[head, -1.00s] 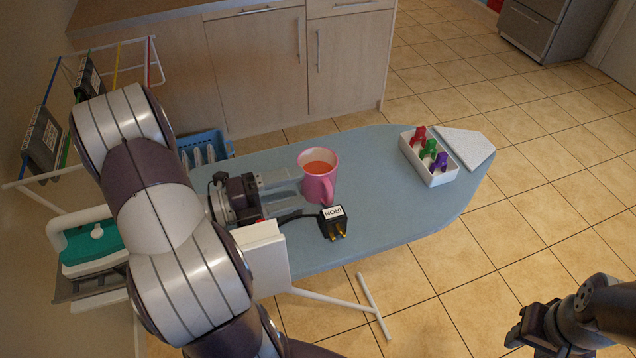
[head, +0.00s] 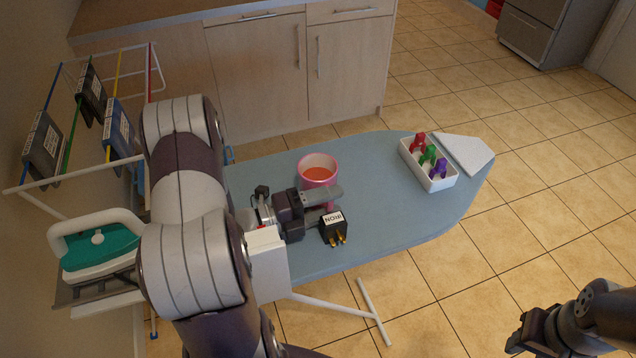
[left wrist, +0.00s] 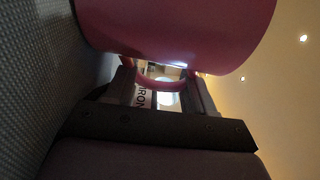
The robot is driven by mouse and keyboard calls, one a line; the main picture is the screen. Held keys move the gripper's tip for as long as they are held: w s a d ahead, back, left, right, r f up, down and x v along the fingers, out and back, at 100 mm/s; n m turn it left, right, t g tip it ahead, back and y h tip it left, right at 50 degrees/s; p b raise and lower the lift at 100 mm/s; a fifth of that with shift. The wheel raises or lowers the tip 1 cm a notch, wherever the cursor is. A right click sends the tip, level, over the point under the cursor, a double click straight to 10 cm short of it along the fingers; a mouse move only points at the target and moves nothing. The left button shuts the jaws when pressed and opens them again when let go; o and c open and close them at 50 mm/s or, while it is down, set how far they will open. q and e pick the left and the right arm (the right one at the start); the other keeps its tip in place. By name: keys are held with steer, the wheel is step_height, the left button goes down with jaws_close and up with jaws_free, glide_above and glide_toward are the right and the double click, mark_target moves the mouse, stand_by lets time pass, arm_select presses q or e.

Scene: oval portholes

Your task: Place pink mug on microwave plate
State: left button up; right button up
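The pink mug (head: 318,164) stands upright on the blue ironing board (head: 385,195), with orange-red contents. My left gripper (head: 325,197) is at its near side, by the handle. In the left wrist view the mug's body (left wrist: 180,35) fills the top, and the handle (left wrist: 158,83) lies between my two spread fingers; I cannot tell whether they touch it. The upper finger hides the handle in the head view. My right gripper (head: 522,335) is dark, at the lower right, away from the board; its opening is unclear. No microwave or plate is in view.
A black plug labelled IRON (head: 333,226) lies just in front of the mug. A white tray (head: 440,184) of coloured clips and a white wedge (head: 466,152) are at the board's right end.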

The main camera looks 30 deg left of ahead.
arm_select(q)
jaws_close()
steer(key=shift+r, duration=0.1)
